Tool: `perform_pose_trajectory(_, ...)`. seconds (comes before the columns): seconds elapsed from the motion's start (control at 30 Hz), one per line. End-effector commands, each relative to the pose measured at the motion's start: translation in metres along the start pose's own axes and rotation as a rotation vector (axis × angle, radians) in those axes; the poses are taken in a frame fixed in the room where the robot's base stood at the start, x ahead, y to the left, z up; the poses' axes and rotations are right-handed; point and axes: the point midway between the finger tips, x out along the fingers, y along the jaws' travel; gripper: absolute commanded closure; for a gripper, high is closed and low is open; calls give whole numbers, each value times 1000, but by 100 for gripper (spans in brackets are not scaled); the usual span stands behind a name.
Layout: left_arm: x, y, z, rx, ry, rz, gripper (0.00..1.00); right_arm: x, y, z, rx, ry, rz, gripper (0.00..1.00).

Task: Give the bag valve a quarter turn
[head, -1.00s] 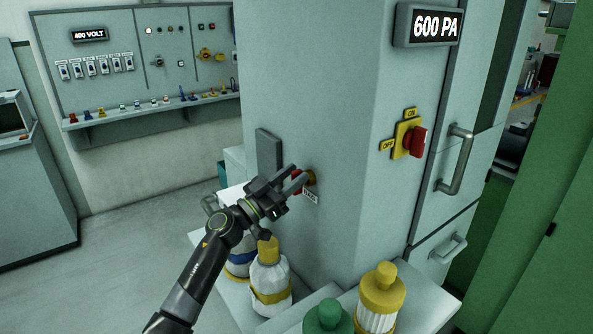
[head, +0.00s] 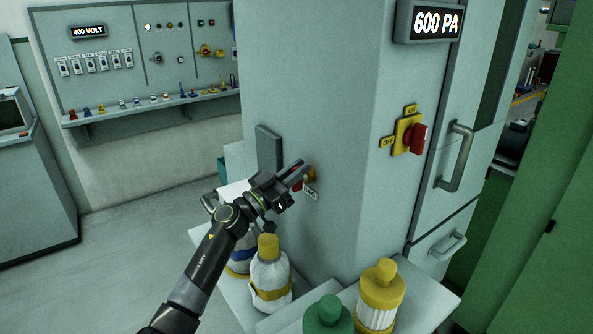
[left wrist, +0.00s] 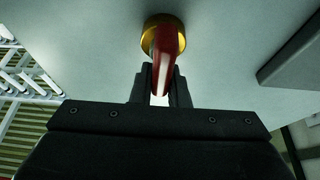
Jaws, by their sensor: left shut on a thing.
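The bag valve has a red handle (left wrist: 163,75) on a round yellow base (left wrist: 153,24), fixed to the grey cabinet wall. My left gripper (head: 298,175) is shut on the red handle. In the left wrist view its two fingers (left wrist: 160,85) stand on either side of the handle. The label's writing is partly hidden. My right gripper does not show.
A red switch (head: 416,138) on a yellow plate and a display reading 600 PA (head: 436,23) are on the cabinet's other face. A yellow-capped bottle (head: 270,274), another yellow-capped bottle (head: 381,296) and a green cap (head: 329,315) stand close below my arm.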

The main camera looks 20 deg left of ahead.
Motion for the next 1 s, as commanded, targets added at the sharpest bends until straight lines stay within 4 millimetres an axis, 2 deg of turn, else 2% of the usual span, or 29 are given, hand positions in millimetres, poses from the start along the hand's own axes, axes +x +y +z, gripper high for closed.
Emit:
perform_pose_trajectory(0.37, 0, 4, -1, 156, 0, 65, 100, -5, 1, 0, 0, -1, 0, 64)
perform_pose_trajectory(1.0, -3, 17, 6, 710, -1, 294, 100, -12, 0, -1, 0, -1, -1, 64)
